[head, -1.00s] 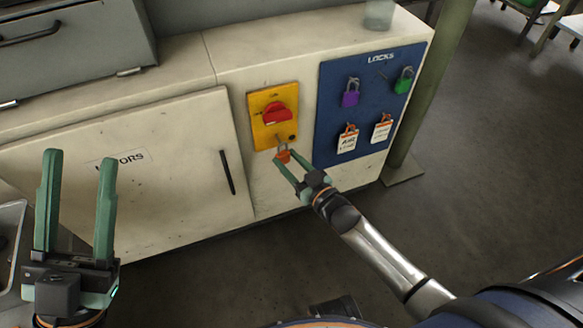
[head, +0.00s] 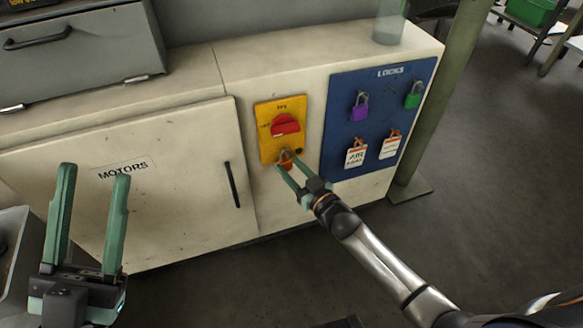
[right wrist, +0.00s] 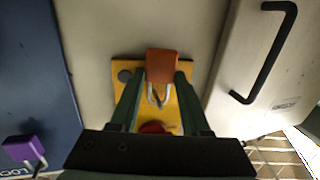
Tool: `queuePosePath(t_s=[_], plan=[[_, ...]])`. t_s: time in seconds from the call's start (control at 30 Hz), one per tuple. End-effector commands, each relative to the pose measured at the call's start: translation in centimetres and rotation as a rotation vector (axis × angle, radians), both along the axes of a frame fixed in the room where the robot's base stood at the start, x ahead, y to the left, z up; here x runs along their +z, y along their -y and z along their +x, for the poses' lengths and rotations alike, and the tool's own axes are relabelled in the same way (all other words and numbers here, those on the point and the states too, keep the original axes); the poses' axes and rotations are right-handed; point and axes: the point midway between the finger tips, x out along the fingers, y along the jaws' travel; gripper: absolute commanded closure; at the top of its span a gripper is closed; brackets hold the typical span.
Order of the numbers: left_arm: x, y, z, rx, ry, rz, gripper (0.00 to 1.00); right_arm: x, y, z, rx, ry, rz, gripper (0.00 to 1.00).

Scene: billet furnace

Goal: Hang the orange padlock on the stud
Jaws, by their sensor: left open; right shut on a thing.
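The orange padlock (head: 286,167) is between the fingertips of my right gripper (head: 288,164), which is shut on it. Its body (right wrist: 163,65) and metal shackle also show in the right wrist view, with the shackle over the yellow switch plate (head: 267,142). I cannot tell whether the shackle passes through anything on the plate. A small dark stud-like mark (head: 391,88) shows on the blue LOCKS board (head: 340,110), between the purple and green padlocks, too small to be sure of. My left gripper (head: 94,172) is open and empty, in front of the MOTORS door.
A red rotary switch (head: 285,125) sits on the yellow plate. A purple padlock (head: 358,112), a green padlock (head: 413,101) and two tags (head: 355,157) hang on the board. A black door handle (head: 232,185) is left of the plate. A green post (head: 440,95) stands to the right.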

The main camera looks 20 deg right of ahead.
Motion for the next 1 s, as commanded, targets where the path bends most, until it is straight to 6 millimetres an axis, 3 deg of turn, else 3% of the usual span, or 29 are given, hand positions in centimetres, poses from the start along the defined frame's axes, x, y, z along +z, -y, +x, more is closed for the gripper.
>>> queuePosePath(t_s=[0.3,0.33,0.63,1.0], plan=[[-0.02,0.01,0.0,-0.001,0.0,0.001,0.5,0.07,-0.01,0.02,0.0,0.002,0.001,1.0],[-0.03,0.02,-0.01,-0.001,0.0,0.002,0.5,0.07,0.0,0.01,0.0,0.002,0.001,0.52],[-0.12,0.08,-0.06,-0.005,0.0,0.01,0.5,0.04,0.0,0.0,0.0,0.001,0.0,0.19],[0.35,0.04,-0.04,-0.004,0.0,0.008,0.5,0.12,0.24,-0.68,-0.001,-0.002,-0.001,0.18]])
